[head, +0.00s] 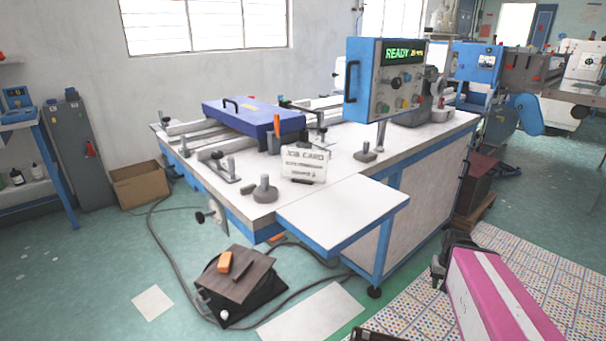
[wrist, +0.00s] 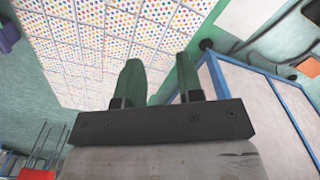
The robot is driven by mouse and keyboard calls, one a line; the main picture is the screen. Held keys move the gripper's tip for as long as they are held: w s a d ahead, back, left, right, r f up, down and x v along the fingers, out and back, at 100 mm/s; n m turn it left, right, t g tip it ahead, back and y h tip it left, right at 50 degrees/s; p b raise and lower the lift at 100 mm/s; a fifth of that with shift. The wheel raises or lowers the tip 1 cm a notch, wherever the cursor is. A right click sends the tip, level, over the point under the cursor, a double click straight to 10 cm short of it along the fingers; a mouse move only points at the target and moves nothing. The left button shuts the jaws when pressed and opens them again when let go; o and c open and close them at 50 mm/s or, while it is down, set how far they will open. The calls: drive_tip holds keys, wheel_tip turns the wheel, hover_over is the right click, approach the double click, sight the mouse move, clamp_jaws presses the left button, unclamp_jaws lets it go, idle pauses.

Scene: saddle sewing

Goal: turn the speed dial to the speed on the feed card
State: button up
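The control box (head: 390,85) is blue with a grey face and stands at the back right of the worktable. Its display (head: 404,53) reads READY in green, with small yellow characters I cannot read surely. Several coloured knobs and buttons (head: 397,83) sit below it; I cannot tell which is the speed dial or where it points. A white card (head: 304,165) headed JOB CARD stands upright near the table's front edge; its smaller lines are too blurred to read. My gripper (wrist: 158,78) has its two fingers apart with nothing between them, away from the control box.
The white worktable (head: 345,205) has a lower front shelf. A blue-purple clamp unit (head: 254,119) and grey metal fittings (head: 264,190) stand on it. A foot pedal (head: 240,285) with cables lies on the floor in front. A dotted mat (wrist: 110,40) covers the floor at right.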

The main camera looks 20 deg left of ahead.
idle(0.3)
drive_tip(key=o, duration=0.6)
drive_tip(key=shift+w+r, duration=0.1)
drive_tip(key=shift+w, duration=0.05)
drive_tip(key=shift+c, duration=0.2)
drive_tip(key=n+t+y, duration=0.4)
drive_tip(key=n+y, duration=0.3)
drive_tip(key=y, duration=0.7)
approach(400, 83)
drive_tip(key=a, duration=0.3)
drive_tip(key=x, duration=1)
drive_tip(key=shift+w+d+f, duration=0.15)
drive_tip(key=shift+w+f, duration=0.05)
drive_tip(key=shift+f, duration=0.2)
drive_tip(key=shift+m, duration=0.3)
drive_tip(key=c, duration=0.9)
